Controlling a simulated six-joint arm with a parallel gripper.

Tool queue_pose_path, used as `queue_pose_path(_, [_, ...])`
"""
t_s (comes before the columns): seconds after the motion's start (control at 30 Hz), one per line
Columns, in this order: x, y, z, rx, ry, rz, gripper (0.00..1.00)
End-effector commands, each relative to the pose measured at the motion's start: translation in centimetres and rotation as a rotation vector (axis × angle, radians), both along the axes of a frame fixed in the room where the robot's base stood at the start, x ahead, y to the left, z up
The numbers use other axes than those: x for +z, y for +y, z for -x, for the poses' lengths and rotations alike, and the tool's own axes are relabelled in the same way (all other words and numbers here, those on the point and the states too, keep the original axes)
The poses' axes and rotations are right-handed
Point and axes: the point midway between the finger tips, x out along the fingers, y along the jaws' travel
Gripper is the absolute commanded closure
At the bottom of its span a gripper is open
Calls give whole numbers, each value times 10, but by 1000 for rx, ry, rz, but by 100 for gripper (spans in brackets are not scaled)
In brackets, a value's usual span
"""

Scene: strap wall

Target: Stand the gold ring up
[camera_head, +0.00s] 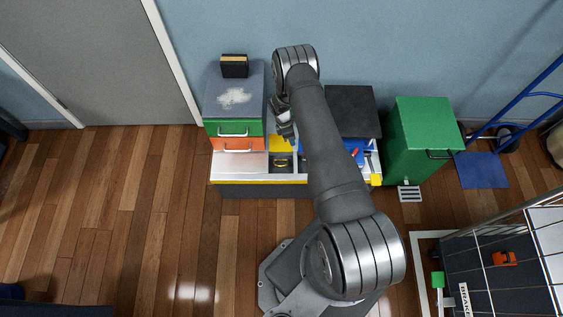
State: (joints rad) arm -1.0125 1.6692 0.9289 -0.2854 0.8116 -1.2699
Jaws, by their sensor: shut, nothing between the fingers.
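A small gold ring (281,163) shows on a dark patch of the low bench, near its yellow front edge. It is too small to tell for sure whether it lies flat or is tilted. My gripper (289,138) is above and behind the ring in the picture, close to the right side of the drawer stack. It looks shut and empty, and it is apart from the ring. My forearm crosses the bench just right of the ring and hides part of the bench top.
A grey-topped stack with green and orange drawers (238,143) stands left of my gripper, with a black box (234,66) on top. A yellow block (277,143) is behind the ring. A dark-topped box (351,111) and a green cabinet (425,135) stand to the right.

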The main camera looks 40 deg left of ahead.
Motion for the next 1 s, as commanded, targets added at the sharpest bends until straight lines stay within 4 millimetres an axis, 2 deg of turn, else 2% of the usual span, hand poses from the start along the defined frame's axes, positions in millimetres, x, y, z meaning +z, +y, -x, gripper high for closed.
queue_pose_path(0.1, [-6, -17, -11, 124, -99, 46, 100])
queue_pose_path(0.2, [-10, -26, -20, 233, -175, 68, 100])
queue_pose_path(0.4, [-16, -31, -30, 474, -291, 77, 100])
queue_pose_path(0.53, [-21, -28, -28, 639, -337, 61, 100])
queue_pose_path(0.77, [-33, -20, -7, 937, -356, 4, 100])
queue_pose_path(1.0, [-52, -18, 38, 1247, -287, -74, 100])
